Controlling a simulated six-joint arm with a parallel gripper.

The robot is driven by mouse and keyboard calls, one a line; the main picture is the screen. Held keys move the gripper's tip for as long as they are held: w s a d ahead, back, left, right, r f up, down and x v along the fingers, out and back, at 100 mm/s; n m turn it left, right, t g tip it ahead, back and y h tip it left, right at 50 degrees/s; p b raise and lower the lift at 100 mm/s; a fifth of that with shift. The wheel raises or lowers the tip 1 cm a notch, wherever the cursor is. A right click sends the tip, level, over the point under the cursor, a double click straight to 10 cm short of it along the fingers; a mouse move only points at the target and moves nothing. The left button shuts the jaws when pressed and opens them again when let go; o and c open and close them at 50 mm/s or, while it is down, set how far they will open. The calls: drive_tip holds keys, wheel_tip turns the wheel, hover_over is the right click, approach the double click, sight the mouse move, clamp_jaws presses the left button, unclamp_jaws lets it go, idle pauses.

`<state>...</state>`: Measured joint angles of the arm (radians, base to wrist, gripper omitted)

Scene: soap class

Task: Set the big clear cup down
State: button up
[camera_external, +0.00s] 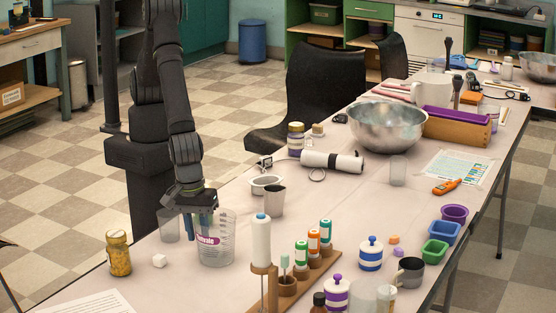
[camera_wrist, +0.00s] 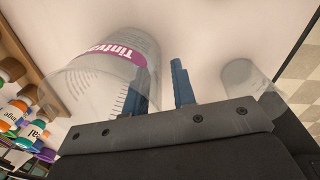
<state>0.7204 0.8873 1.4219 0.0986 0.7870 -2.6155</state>
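The big clear cup (camera_external: 217,250), with measuring marks and a purple label, stands upright at the table's near left and looks to rest on the tabletop. In the wrist view the cup (camera_wrist: 88,82) fills the upper left. My gripper (camera_external: 198,225) points down at the cup's left rim. In the wrist view the two blue fingers (camera_wrist: 163,85) straddle the cup's side wall. One finger shows through the clear plastic, the other is outside. A gap shows between them, so the gripper looks slightly open. Contact with the wall is hard to tell.
A smaller clear cup (camera_external: 168,226) stands just left, also in the wrist view (camera_wrist: 245,77). A grey cup (camera_external: 274,201) stands behind; a wooden bottle rack (camera_external: 322,266) is right. Bare table lies in front.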

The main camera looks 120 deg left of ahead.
sight(196, 215)
wheel_tip(196, 215, up, 12)
drive_tip(key=s, duration=0.1)
idle(0.5)
drive_tip(key=shift+d+r, duration=0.1)
drive_tip(key=f, duration=0.8)
drive_tip(key=w+f, duration=0.1)
drive_tip(key=f, duration=0.3)
drive_tip(key=shift+f, duration=0.15)
wheel_tip(196, 215, up, 3)
drive_tip(key=shift+f, duration=0.2)
drive_tip(key=shift+r, duration=0.8)
